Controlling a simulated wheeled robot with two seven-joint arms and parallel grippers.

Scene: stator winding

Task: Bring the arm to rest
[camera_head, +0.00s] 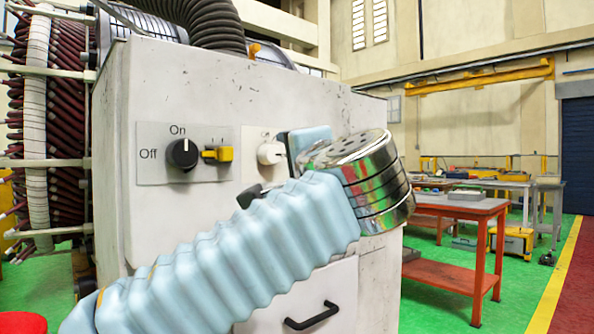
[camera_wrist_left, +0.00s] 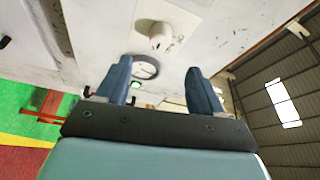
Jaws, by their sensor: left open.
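My left arm, in a ribbed light-blue sleeve, comes in from the lower left of the head view and ends in a shiny metal wrist in front of the white cabinet (camera_head: 230,95). In the left wrist view my left gripper (camera_wrist_left: 158,65) is open, its two blue fingers wide apart with nothing held between them. The fingers point toward the cabinet's white panel. A white knob (camera_wrist_left: 158,38) lies beyond them, and it also shows in the head view (camera_head: 270,153). My right arm and gripper are out of view.
The cabinet carries a black On/Off knob (camera_head: 183,153) with its mark toward On, a yellow switch (camera_head: 218,154) and a black drawer handle (camera_head: 312,316). A wound stator (camera_head: 38,130) stands at left. A red workbench (camera_head: 455,203) stands at right on open green floor.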

